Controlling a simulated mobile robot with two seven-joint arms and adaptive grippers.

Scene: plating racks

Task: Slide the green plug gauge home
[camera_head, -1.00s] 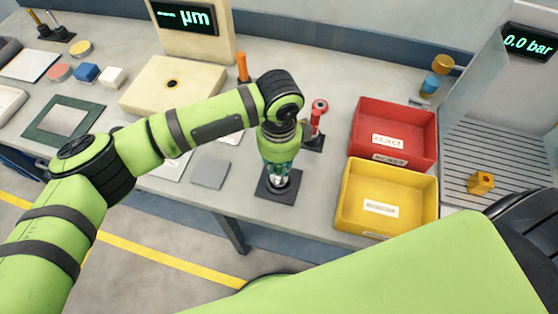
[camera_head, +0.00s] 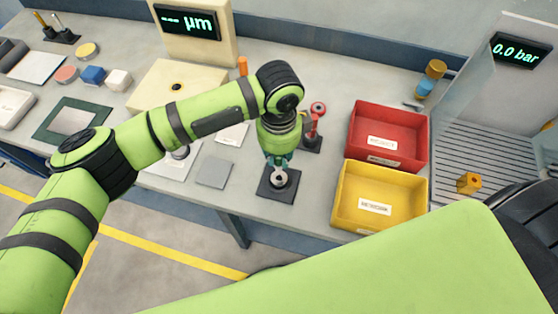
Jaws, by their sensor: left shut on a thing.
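My left gripper (camera_head: 278,162) points down, shut on the green plug gauge, which is mostly hidden by the fingers and wrist. It is just behind and above a silver ring with a dark bore (camera_head: 279,179). The ring sits on a dark square base plate (camera_head: 265,190) near the table's front edge. I cannot tell how the gauge's lower end lines up with the bore. My right gripper is out of view.
A red-topped gauge (camera_head: 318,108) stands on a dark base close behind the left gripper. A red reject bin (camera_head: 425,150) and a yellow bin (camera_head: 343,190) stand to the right. A grey flat plate (camera_head: 213,172) lies left of the base plate.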

